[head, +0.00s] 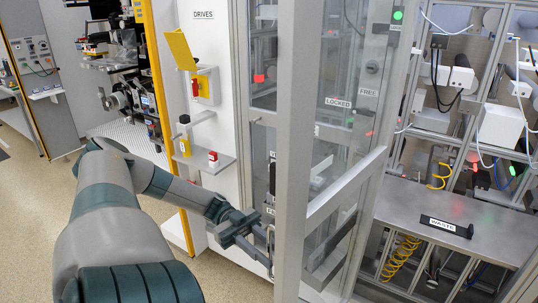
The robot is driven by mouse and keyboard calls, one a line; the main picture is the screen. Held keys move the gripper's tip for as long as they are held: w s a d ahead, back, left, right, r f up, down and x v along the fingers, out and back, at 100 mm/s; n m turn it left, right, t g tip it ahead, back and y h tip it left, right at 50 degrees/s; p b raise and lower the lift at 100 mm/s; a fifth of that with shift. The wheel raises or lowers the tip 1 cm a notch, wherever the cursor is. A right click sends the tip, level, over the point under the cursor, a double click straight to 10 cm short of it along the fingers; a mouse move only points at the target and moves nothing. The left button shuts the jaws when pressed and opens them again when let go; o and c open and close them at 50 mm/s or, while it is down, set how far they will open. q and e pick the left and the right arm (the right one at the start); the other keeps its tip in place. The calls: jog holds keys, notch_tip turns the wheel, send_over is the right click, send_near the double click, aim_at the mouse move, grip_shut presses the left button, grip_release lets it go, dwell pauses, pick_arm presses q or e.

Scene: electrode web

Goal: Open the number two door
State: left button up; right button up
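A tall glazed door (293,160) with a pale metal frame stands in the middle of the head view. It appears swung out towards me, its near upright closest to the camera. I cannot read a number on it. A slim upright handle (270,250) shows at the left side of this upright. My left gripper (258,238) comes in from the left and is at the handle, its fingers partly hidden by the door's upright. I cannot tell whether they are closed on the handle. My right gripper is not in view.
A white cabinet marked DRIVES (207,45) stands left of the door, with small shelves (205,160) above my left forearm. Labels LOCKED (338,102) and FREE (368,92) show behind the door. A metal table (440,215) with a WASTE sign (446,226) is at right.

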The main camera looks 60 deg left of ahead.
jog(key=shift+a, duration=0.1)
